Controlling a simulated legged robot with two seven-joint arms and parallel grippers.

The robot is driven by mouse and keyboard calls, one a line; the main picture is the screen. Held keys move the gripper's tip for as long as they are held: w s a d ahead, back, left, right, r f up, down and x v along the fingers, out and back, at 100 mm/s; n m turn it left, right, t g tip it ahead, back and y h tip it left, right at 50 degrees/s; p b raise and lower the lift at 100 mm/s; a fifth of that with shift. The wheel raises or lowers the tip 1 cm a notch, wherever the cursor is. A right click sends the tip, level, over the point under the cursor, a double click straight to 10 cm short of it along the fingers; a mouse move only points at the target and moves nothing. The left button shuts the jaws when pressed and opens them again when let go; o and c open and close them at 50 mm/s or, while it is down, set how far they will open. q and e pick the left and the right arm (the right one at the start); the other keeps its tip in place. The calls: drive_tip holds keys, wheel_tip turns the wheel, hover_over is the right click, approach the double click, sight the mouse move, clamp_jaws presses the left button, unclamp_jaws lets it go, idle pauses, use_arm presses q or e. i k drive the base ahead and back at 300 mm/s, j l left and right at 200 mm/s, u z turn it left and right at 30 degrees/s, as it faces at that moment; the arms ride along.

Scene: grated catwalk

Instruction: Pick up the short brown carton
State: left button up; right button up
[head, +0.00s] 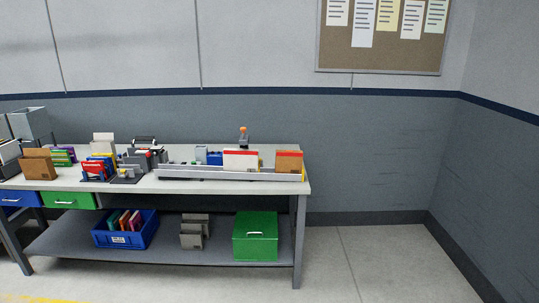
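A brown carton-like box with a red-orange top band (288,162) stands upright at the right end of the grey workbench (215,186), behind a low light-grey rail. A brown open-topped holder or box (38,166) stands near the bench's left end. I cannot tell for certain which is the short brown carton. Both are some distance off, across open floor. Neither of my grippers is in view.
Beside the right brown box stands a white box with a red band (240,160). Several small items crowd the bench's left half. The lower shelf holds a blue bin (125,240) and a green box (255,250). Floor (355,265) to the right is clear, up to the walls.

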sight(284, 164)
drive_tip(key=i, duration=1.3)
drive_tip(key=i+z, duration=0.1)
drive_tip(key=i, duration=1.2)
drive_tip(key=j, duration=0.1)
